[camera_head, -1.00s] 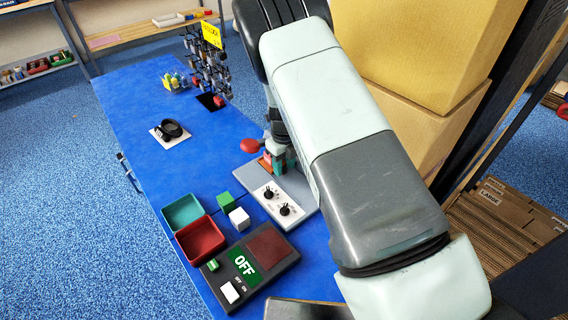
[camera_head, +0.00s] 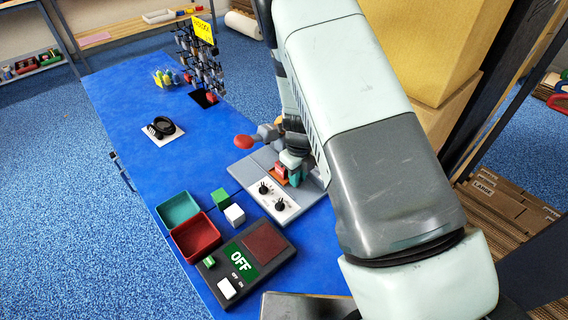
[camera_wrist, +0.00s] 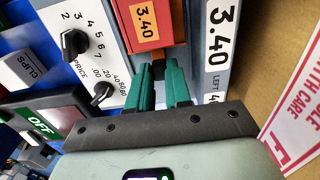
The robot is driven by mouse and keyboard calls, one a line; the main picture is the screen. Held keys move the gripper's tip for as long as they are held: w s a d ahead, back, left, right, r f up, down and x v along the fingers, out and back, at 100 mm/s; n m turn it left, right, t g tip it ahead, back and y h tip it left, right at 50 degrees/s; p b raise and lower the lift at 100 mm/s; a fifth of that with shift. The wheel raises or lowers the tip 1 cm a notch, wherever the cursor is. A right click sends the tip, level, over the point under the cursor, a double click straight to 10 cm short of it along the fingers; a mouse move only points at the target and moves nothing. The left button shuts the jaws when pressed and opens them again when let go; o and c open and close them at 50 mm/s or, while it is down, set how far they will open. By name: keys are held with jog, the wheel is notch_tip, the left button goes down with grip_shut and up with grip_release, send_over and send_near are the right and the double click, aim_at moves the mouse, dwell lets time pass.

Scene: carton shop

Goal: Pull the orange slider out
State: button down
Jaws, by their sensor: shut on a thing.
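The orange slider (camera_wrist: 142,44) shows in the wrist view, carrying a 3.40 label. In the camera_head view its red-orange part (camera_head: 281,168) is seen beside my gripper (camera_head: 294,172), partly hidden by the arm. In the wrist view my gripper's green fingers (camera_wrist: 165,84) are close together at the slider's near end, shut on it. The exact contact is hard to see. The slider sits on a grey panel (camera_head: 242,170) with a white plate of two black knobs (camera_head: 272,200).
Cartons (camera_head: 438,45) stand close at the right.

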jog(key=shift+s+d, duration=1.15)
jog(key=c, duration=1)
grip_release()
jog(key=shift+c, duration=0.2)
jog(key=shift+r, duration=0.15)
notch_tip(320, 180, up, 11)
jog(key=shift+f, duration=0.2)
